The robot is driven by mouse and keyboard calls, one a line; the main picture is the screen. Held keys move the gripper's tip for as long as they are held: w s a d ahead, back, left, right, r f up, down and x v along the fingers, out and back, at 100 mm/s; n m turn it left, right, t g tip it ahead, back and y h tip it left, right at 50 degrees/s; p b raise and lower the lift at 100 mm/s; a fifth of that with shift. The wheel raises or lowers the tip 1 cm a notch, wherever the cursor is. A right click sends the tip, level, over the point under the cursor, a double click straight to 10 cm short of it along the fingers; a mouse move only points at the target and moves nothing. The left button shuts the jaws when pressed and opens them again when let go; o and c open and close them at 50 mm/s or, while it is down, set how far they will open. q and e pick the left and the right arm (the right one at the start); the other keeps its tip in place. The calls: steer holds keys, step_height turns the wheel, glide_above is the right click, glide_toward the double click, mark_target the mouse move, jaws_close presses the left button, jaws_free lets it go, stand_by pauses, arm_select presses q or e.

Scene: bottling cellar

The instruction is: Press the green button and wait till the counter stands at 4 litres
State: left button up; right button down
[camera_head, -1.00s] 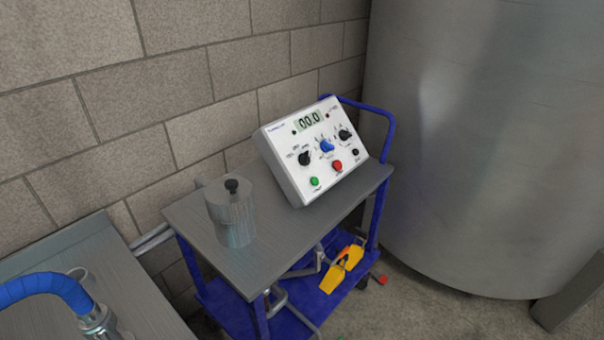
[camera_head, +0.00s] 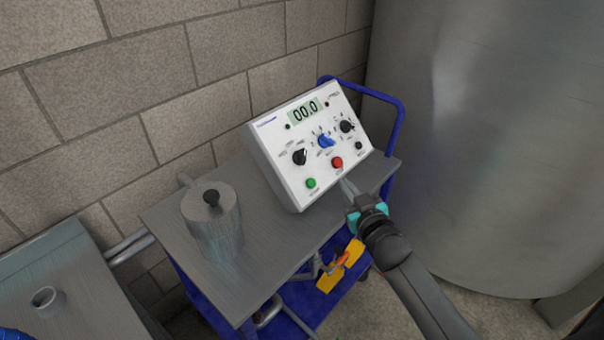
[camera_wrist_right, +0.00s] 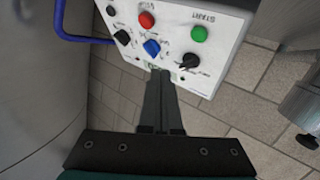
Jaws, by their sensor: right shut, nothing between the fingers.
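The white control box (camera_head: 276,171) stands tilted on the trolley top. Its counter (camera_head: 304,110) reads 00.0. The green button (camera_head: 311,183) is at the lower left of its face, with a red button (camera_head: 337,162) to its right. In the right wrist view the green button (camera_wrist_right: 199,34) is at the upper right, labelled START. My right gripper (camera_head: 346,184) is shut and empty, in front of the box's lower edge, right of the green button and apart from it. The wrist view shows its closed fingers (camera_wrist_right: 160,82) pointing at the box. My left gripper is not in view.
A metal canister with a black knob (camera_head: 226,230) stands left of the box on the trolley top (camera_head: 262,262). The blue trolley handle (camera_head: 398,118) rises behind. A large steel tank (camera_head: 490,150) fills the right side. A yellow item (camera_head: 329,279) lies on the lower shelf.

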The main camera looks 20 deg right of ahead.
mark_target(311, 183)
steer(key=shift+w+r, duration=0.45)
steer(key=shift+r, duration=0.35)
steer(key=w+a+f+b, duration=0.2)
steer(key=w+f+b, duration=0.4)
steer(key=b, duration=0.2)
steer(key=shift+a, duration=0.25)
stand_by(0.7)
stand_by(1.0)
